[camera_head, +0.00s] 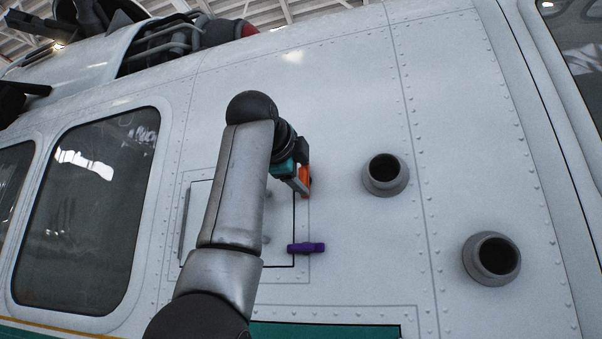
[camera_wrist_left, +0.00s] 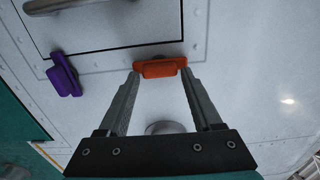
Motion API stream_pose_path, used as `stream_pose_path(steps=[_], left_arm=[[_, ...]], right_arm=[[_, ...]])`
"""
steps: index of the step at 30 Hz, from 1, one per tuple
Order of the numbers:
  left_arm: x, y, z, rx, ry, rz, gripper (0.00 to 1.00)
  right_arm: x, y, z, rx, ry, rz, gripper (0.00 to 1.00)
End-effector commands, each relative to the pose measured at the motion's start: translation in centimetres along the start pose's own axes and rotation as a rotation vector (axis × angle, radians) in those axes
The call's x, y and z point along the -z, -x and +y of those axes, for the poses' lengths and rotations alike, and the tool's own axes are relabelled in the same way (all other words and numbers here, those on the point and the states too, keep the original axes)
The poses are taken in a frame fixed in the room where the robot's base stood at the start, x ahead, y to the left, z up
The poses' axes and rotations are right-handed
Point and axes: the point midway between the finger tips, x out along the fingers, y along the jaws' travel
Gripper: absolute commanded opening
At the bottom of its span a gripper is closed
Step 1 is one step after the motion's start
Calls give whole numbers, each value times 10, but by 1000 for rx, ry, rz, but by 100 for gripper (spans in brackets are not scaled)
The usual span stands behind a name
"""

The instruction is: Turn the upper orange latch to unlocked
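The upper orange latch (camera_head: 306,176) sits at the right edge of a hatch panel and stands upright along that edge in the head view. My left gripper (camera_head: 301,187) is at it and partly covers it. In the left wrist view the orange latch (camera_wrist_left: 160,68) lies between the tips of my left gripper (camera_wrist_left: 161,75), one finger at each end. The fingers are apart; whether they touch the latch I cannot tell. A purple latch (camera_head: 306,248) lower on the same edge lies across it; it also shows in the left wrist view (camera_wrist_left: 64,75). My right gripper is out of view.
The hatch panel (camera_head: 200,205) is partly hidden by my left arm. Two round grey ports (camera_head: 385,175) (camera_head: 492,259) stick out of the white hull to the right. A dark window (camera_head: 88,215) is on the left. The hull between latch and ports is clear.

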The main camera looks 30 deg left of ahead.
Motion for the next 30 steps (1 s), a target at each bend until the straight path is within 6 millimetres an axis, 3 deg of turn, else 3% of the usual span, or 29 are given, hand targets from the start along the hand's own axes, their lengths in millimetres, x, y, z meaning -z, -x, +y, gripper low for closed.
stream_pose_path(steps=[5, 13, 17, 30], left_arm=[[0, 0, 0, 0, 2, 0, 85], [0, 2, 0, 1, 3, -1, 85], [0, 14, 1, 4, 3, -1, 85], [0, 112, 2, 6, 2, -1, 85]], right_arm=[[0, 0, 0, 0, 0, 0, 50], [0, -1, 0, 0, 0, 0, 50], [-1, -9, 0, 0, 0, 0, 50], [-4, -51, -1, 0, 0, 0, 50]])
